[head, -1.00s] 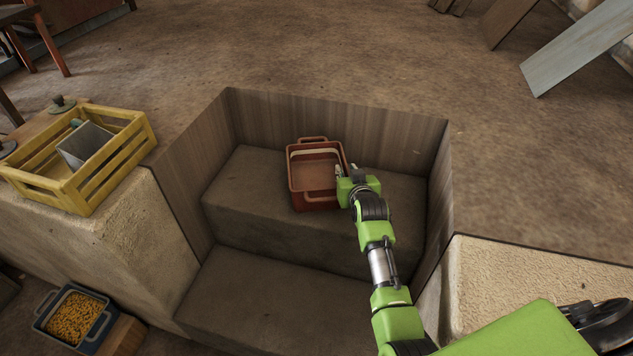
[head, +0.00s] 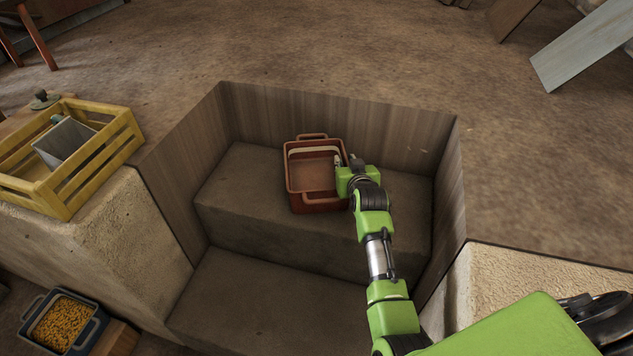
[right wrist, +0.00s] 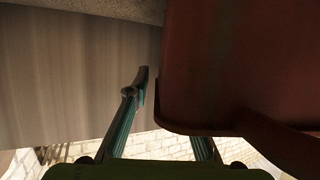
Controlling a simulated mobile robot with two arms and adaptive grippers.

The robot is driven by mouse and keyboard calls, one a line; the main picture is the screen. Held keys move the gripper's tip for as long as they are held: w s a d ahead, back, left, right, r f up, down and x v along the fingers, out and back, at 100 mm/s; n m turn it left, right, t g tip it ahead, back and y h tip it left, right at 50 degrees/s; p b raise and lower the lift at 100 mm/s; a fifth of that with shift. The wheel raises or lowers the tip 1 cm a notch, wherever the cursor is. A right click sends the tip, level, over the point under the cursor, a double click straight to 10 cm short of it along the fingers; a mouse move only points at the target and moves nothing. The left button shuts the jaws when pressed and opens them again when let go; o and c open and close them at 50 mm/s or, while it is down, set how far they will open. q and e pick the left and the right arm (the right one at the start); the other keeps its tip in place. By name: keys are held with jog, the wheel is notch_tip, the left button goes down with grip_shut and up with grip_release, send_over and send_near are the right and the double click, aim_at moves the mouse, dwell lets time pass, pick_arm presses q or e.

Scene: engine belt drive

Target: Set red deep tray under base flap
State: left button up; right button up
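The red deep tray (head: 312,205) is a reddish-brown open box with a loop handle at each end, at the upper step of the pit. It looks empty. My right gripper (head: 346,164) is at its right wall, with the fingers closed in about the wall. In the right wrist view the tray (right wrist: 230,65) fills the right side; one finger of the gripper (right wrist: 160,85) stands at its edge and the other is partly hidden behind it. I cannot tell whether the tray rests or hangs just above the step. No base flap can be made out. My left gripper is out of view.
The upper step (head: 245,205) has bare room left and right of the tray; a lower step (head: 265,300) lies in front. Pit walls rise behind and beside. A yellow crate (head: 70,190) stands on the left ledge; a dark bin of yellow bits (head: 62,325) is below.

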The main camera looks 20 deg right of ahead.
jog(key=c, duration=0.5)
grip_shut()
jog(key=shift+r, duration=0.1)
